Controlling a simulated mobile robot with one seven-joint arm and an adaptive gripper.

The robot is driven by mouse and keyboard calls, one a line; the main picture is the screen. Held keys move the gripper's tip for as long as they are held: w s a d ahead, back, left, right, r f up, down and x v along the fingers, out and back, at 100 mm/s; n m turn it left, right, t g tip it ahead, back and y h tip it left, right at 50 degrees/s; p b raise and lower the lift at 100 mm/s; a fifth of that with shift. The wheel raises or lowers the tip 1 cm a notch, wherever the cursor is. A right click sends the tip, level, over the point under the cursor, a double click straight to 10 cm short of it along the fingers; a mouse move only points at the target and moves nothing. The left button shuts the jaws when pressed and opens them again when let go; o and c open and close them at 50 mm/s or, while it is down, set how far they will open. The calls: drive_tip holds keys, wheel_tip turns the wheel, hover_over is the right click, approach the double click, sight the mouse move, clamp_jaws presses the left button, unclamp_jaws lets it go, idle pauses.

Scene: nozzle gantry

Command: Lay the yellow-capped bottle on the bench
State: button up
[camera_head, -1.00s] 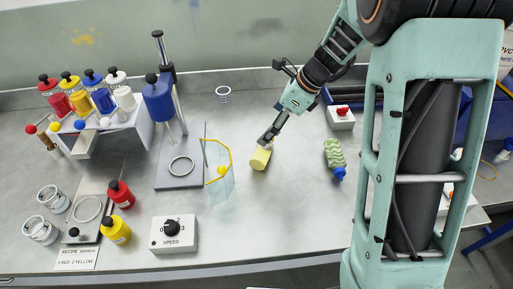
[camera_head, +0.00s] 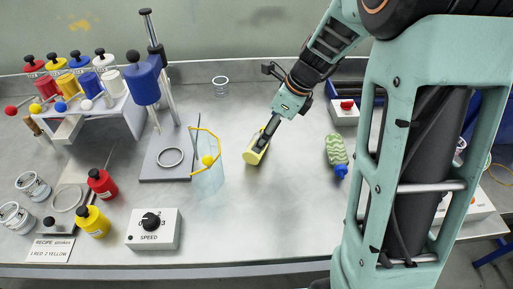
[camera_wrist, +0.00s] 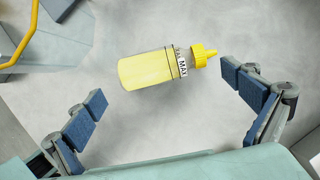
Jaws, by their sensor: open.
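The yellow-capped bottle (camera_head: 252,156) is on the bench (camera_head: 290,190) near its middle. In the wrist view the bottle (camera_wrist: 148,69) shows side-on, with a yellow body, a label band and a yellow nozzle cap pointing right. It appears to lie on its side, though any small gap under it cannot be told. My gripper (camera_head: 262,142) is just above it, and a dark finger hides part of the bottle in the head view. In the wrist view my gripper (camera_wrist: 167,94) is open, one finger at each side, both apart from the bottle.
A clear container with a yellow rim (camera_head: 207,178) stands left of the bottle. A green bottle with a blue cap (camera_head: 337,155) lies to the right. A speed control box (camera_head: 153,230) is at the front left. The bench front centre is clear.

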drive_tip(key=x, duration=0.5)
drive_tip(key=shift+f+b, duration=0.15)
drive_tip(key=shift+b, duration=0.2)
drive_tip(key=shift+c, duration=0.4)
drive_tip(key=c, duration=1)
